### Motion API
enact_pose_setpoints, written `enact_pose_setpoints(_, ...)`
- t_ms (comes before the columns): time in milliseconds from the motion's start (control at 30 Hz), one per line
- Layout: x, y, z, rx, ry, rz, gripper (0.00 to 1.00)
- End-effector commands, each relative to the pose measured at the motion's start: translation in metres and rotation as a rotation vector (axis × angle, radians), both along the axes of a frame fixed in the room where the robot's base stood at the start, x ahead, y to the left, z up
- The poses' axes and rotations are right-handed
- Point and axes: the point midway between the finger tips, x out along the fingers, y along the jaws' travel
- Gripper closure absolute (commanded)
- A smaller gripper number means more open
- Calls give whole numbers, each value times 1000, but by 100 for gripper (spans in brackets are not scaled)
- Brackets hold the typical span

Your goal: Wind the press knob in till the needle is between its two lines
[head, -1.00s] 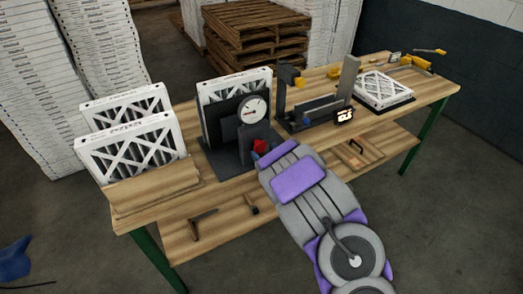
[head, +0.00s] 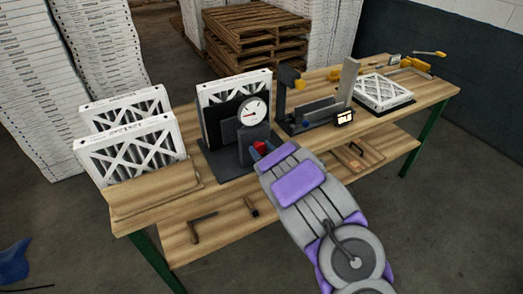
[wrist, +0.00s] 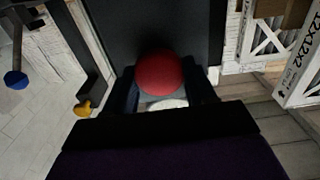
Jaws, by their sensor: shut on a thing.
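The press (head: 226,158) stands on the bench with a dark base and upright plates, and a white-framed filter (head: 233,83) is in it. Its round white gauge (head: 253,111) faces me on top of the grey block; the needle and its two lines are too small to read. The red knob (head: 259,147) is low on the block's front. My gripper (head: 262,153) is at the knob, its jaws shut on it. In the wrist view the red knob (wrist: 160,75) sits between the two dark fingers.
Two white filters (head: 130,142) stand in a wooden holder left of the press. A dark fixture (head: 308,112) with a small display (head: 344,116) stands to the right. Another filter (head: 381,91) lies flat further right. Tools (head: 202,227) lie on the lower shelf.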

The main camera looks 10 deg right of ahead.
Motion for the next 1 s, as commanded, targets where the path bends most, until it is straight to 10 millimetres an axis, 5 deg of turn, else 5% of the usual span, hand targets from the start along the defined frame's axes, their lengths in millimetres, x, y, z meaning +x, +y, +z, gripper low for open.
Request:
enact_pose_setpoints(267, 0, 0, 0, 0, 0, -1, 75)
enact_pose_setpoints(667, 0, -1, 2, 94, 35, -2, 75)
enact_pose_setpoints(1000, 0, -2, 3, 359, 124, -3, 75)
